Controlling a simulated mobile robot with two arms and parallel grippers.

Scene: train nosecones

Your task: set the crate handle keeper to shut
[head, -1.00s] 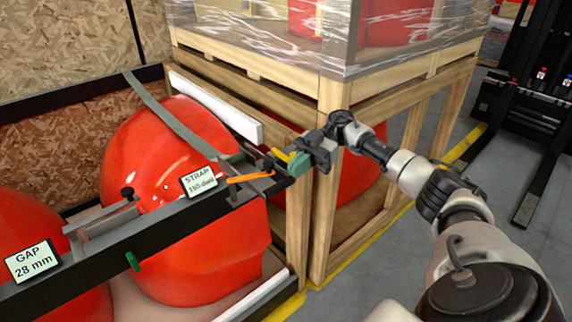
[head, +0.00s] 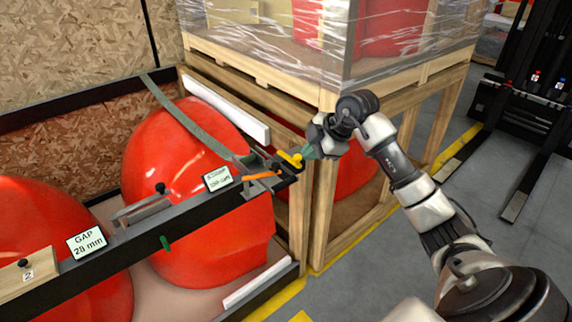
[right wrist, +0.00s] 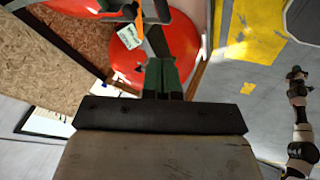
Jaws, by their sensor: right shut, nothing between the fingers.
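The crate's black top rail (head: 120,245) runs across the front of the crate. Near its right end an orange handle (head: 262,174) lies along the rail. A small yellow piece (head: 289,159), which looks like the handle's keeper, sits just beyond it at the rail end. My right gripper (head: 306,154) is shut and empty, its green fingertips close beside the yellow piece; I cannot tell whether they touch. In the right wrist view the green fingers (right wrist: 162,76) are together, with the orange handle (right wrist: 139,22) past them. The fingers hide the yellow piece there. My left gripper is not visible.
A grey strap (head: 185,115) crosses a red nosecone (head: 190,225) inside the crate. Signs (head: 86,242) stand on the rail. A wooden pallet frame (head: 322,190) with wrapped load stands close behind my right gripper. Grey floor is open at the right front.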

